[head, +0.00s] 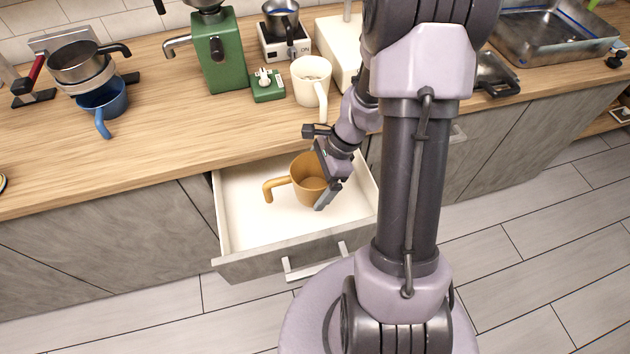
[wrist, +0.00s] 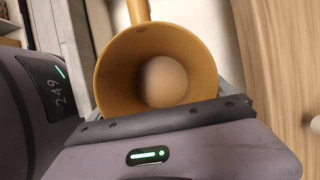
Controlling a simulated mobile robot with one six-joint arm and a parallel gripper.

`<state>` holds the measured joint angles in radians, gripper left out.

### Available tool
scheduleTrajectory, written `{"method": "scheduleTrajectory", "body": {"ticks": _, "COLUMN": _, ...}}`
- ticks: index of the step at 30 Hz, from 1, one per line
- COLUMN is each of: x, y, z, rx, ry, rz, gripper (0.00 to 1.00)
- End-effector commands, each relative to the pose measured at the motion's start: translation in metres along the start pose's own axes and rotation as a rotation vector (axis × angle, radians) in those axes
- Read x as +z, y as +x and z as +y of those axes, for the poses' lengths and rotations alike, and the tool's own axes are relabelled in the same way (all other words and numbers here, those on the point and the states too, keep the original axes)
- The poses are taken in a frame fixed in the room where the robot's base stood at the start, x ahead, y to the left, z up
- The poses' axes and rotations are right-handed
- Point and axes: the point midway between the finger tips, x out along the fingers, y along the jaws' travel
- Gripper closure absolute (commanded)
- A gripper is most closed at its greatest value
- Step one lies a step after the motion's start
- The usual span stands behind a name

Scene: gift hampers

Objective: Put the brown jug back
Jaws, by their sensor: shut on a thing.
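The brown jug (head: 308,184), orange-brown with a handle pointing left, is at the open drawer (head: 240,235) in the head view. It looks upright, inside or just above the drawer; I cannot tell whether it touches the drawer floor. My gripper (head: 322,188) is shut on the jug's right side. In the wrist view the brown jug (wrist: 112,75) fills the middle, its mouth facing the camera and its handle at the top. A round, pale brown shape (wrist: 163,81) shows inside it. My gripper's near finger (wrist: 165,122) lies along the jug's wall, hiding part of it.
The wooden counter (head: 150,140) stands above the drawer. On it are a blue mug (head: 103,100), a green grinder (head: 220,50), a white jug (head: 311,82) and a small green box (head: 267,86). The rest of the drawer looks empty.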

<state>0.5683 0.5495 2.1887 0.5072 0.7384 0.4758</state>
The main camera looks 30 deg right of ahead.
Motion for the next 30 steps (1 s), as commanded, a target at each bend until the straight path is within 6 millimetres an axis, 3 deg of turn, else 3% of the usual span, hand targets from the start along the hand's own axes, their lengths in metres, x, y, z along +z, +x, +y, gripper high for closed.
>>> {"method": "scheduleTrajectory", "body": {"ticks": 30, "x": -0.0021, "y": 0.0049, "z": 0.0000, "rx": 0.000, "ry": 0.000, "rz": 0.000, "gripper": 0.60}}
